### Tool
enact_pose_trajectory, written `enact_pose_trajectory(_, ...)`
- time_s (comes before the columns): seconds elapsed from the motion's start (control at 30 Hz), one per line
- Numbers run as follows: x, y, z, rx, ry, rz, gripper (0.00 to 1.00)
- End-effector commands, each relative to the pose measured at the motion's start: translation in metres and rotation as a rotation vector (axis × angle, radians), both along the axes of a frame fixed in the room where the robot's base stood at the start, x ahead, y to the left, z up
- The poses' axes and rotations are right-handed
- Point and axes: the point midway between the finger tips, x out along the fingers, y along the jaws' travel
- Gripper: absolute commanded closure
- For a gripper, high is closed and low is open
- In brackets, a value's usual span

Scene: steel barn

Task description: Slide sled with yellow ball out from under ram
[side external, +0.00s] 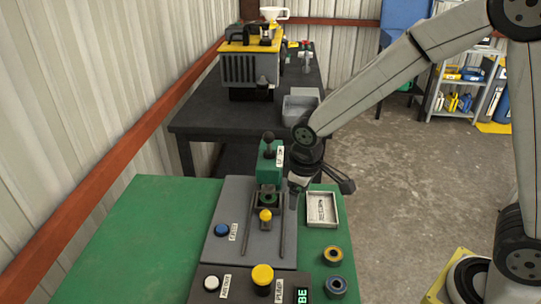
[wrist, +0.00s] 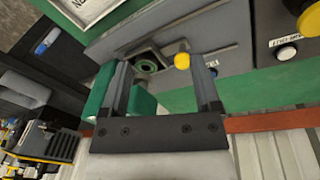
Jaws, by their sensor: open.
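The sled (side external: 257,201) is a small dark tray with a yellow ball (side external: 265,215) on its front end. A green ring lies in the sled. The green ram housing (side external: 269,165) stands over the sled's back end; the ring and ball show in front of it. My gripper (side external: 293,198) is open, pointing down just right of the ram and sled. In the wrist view, the sled (wrist: 134,57) and yellow ball (wrist: 182,61) show beyond my open fingers (wrist: 160,66), the ball nearer the right finger. I cannot tell whether a finger touches the sled.
Two rails run forward along the grey plate (side external: 225,258). A blue button (side external: 222,230), white button (side external: 211,283) and large yellow button (side external: 262,275) stand nearby. The green table's left is clear.

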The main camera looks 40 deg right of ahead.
Motion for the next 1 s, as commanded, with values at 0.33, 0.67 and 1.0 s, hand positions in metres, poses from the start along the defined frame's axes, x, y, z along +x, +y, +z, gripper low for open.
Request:
enact_pose_trajectory(0.33,0.050,0.052,-0.007,-0.105,0.045,0.190,0.19)
enact_pose_trajectory(0.67,0.056,0.059,-0.008,-0.122,0.051,0.214,0.19)
enact_pose_trajectory(1.0,0.057,0.056,-0.027,-0.122,0.053,0.214,0.19)
